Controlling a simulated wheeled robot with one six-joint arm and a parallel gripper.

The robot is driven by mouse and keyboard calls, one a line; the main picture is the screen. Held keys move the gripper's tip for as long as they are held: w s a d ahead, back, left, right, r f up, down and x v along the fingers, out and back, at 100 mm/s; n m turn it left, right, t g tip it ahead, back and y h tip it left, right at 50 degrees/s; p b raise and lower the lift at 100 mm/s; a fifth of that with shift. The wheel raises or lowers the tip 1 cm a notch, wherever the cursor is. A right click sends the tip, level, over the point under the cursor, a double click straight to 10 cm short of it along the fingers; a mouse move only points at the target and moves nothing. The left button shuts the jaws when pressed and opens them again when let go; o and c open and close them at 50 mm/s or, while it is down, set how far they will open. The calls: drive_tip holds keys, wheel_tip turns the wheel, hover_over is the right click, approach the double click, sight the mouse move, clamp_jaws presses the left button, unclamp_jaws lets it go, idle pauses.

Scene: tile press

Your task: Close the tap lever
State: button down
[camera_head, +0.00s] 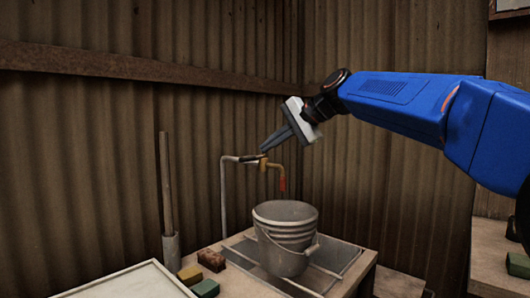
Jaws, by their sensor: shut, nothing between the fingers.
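The tap (264,164) is a small brass fitting on a pale upright pipe (223,195), above a bucket. A short dark bar (249,158), which looks like the tap lever, lies about level at the top of the tap. A red piece (282,185) hangs below the brass bend on the right; I cannot tell if it is a handle or the spout end. My gripper (266,148) is shut and empty, tilted down to the left. Its tips are just above the tap in the picture; I cannot tell whether they touch the lever.
A grey bucket (285,240) stands on a grate in the sink bench (356,275). A brown brick-like block (211,260) and green blocks (206,288) lie at its left. A wooden pole stands in a grey holder (171,250). Corrugated walls close off the back.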

drive_tip(key=s+a+v, duration=0.1)
drive_tip(key=v, duration=0.7)
drive_tip(key=s+d+f+n+h, duration=0.2)
drive_tip(key=s+d+f, duration=0.4)
drive_tip(key=s+f, duration=0.5)
drive_tip(key=s+d+f+n+g+h, duration=0.1)
drive_tip(key=s+d+f+h, duration=0.3)
drive_tip(key=f, duration=1.5)
drive_tip(key=s+d+f+n+h, duration=0.3)
drive_tip(key=s+d+f, duration=0.6)
drive_tip(key=s+f, duration=0.6)
drive_tip(key=s+n, duration=0.1)
drive_tip(key=s, duration=0.2)
drive_tip(key=shift+s+d+f+g, duration=0.2)
drive_tip(key=shift+s+d+g, duration=0.1)
drive_tip(key=shift+s+d, duration=0.1)
